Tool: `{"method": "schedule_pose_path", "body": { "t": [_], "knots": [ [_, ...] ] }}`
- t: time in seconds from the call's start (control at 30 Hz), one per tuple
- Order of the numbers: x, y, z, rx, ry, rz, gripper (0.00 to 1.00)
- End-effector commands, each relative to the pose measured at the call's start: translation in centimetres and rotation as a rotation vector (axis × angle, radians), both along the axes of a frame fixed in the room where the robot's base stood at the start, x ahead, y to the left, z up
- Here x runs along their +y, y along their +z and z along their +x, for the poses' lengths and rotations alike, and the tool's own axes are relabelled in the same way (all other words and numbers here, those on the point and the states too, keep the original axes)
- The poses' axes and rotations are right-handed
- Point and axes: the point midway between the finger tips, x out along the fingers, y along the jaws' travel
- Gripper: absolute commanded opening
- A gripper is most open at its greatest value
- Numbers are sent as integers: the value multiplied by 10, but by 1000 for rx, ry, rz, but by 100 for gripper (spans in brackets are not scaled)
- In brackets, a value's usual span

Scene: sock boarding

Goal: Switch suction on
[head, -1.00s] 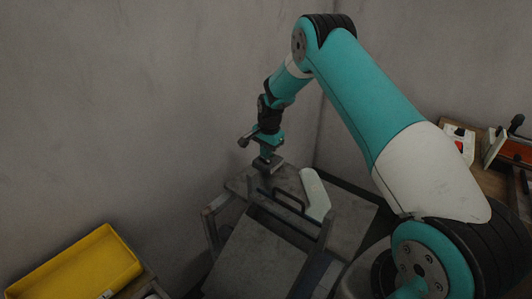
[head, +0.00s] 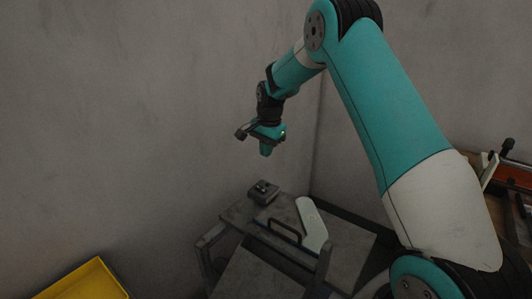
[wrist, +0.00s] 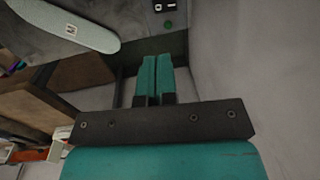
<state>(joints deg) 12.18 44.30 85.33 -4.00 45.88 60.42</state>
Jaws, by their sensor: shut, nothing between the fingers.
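A small dark grey box (head: 263,193) with a switch on its top sits at the far left corner of the grey metal stand. In the wrist view its black rocker switch (wrist: 165,6) with white marks is cut by the top edge, with a round green spot (wrist: 168,24) beside it. I cannot tell which way the rocker is pressed. My gripper (head: 265,152) is above the box, apart from it, pointing down. In the wrist view the gripper's teal fingers (wrist: 155,62) are together and empty.
A pale flat sock-shaped board (head: 311,224) lies on the stand (head: 345,240), beside a dark handle (head: 284,231). A yellow tray (head: 85,282) is at the lower left. Walls stand close behind and left. A wooden bench with orange equipment (head: 513,173) is at the right.

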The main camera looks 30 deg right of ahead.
Motion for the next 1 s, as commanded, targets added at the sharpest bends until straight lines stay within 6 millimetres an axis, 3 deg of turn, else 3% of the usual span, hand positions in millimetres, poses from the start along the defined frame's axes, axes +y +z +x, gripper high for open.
{"method": "schedule_pose_path", "body": {
  "t": [0.37, 0.8, 1.0],
  "knots": [
    [3, -8, 10, -31, -1, 11, 0],
    [5, 0, 14, -45, 0, 18, 0],
    [6, -16, 15, -42, 0, 18, 0]
  ]
}}
